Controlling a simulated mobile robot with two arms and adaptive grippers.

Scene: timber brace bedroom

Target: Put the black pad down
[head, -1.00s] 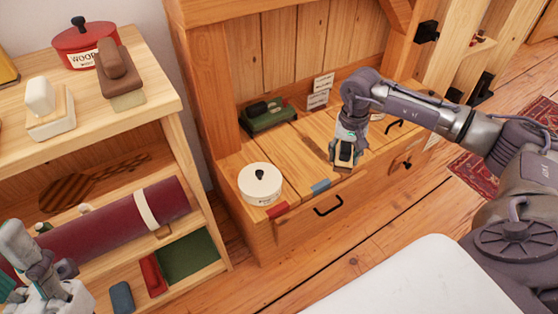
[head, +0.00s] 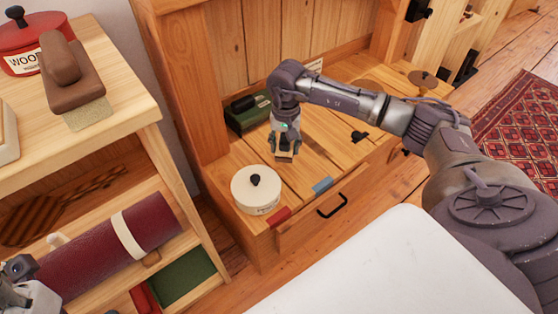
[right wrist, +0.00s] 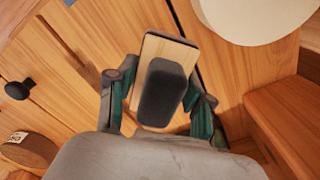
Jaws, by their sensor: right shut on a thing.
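The black pad (right wrist: 162,92) is a dark rounded block on a pale wooden base, seen from above in the right wrist view. My right gripper (head: 285,150) is shut on it, with the green-lined fingers on either side of the dark block. In the head view the pale base shows under the fingertips, over the wooden bench top (head: 320,145). I cannot tell whether the base touches the planks. My left gripper (head: 18,290) is only partly in view at the lower left corner, and its fingers cannot be made out.
A white lidded pot (head: 256,192) stands just in front of the right gripper. A dark green box (head: 248,113) is behind it. A dark knob (head: 358,137) sits to the right. Red (head: 279,217) and blue (head: 322,185) patches mark the front edge. Planks between are bare.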

